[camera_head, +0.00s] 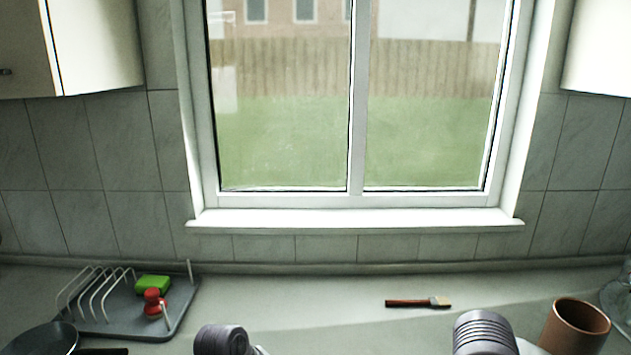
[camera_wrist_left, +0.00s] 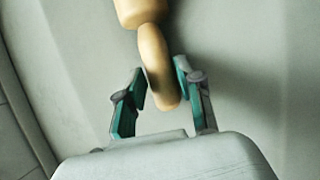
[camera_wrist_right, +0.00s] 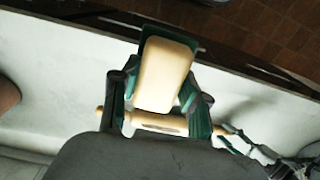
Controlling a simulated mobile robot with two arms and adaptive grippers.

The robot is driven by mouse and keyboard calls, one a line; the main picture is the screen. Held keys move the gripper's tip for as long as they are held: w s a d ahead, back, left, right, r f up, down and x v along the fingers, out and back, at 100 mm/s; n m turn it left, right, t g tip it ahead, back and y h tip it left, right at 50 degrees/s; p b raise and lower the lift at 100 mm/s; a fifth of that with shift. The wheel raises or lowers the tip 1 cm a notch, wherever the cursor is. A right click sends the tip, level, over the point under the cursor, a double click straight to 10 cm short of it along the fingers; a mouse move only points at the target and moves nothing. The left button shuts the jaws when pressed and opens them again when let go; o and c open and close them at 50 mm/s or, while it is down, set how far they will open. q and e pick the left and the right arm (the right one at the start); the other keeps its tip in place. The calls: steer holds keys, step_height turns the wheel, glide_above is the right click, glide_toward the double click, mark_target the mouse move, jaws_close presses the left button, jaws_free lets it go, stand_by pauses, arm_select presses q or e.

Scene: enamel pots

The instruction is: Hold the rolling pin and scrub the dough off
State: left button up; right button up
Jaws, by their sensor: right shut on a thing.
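The rolling pin (camera_wrist_left: 140,12) is pale wood. Its handle (camera_wrist_left: 152,50) lies between the fingers of my left gripper (camera_wrist_left: 161,85); whether the pads press on it I cannot tell. In the right wrist view the rolling pin (camera_wrist_right: 150,121) runs crosswise beyond my right gripper's fingers, partly hidden. My right gripper (camera_wrist_right: 158,90) is shut on a cream block with a green edge, like a scrubbing sponge (camera_wrist_right: 165,72). The block appears close to the pin; contact is unclear. No dough can be made out clearly. The head view shows neither the grippers' fingertips nor the pin.
A grey dish rack (camera_head: 125,325) stands at the left with a green sponge (camera_head: 153,284) and a red-knobbed item (camera_head: 153,301). A dark pan (camera_head: 45,341) is at the lower left. A brush (camera_head: 418,303) lies at centre right, and a brown pot (camera_head: 577,325) stands at the right. The middle counter is clear.

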arm_select(q)
steer(key=shift+x, duration=0.8)
jaws_close()
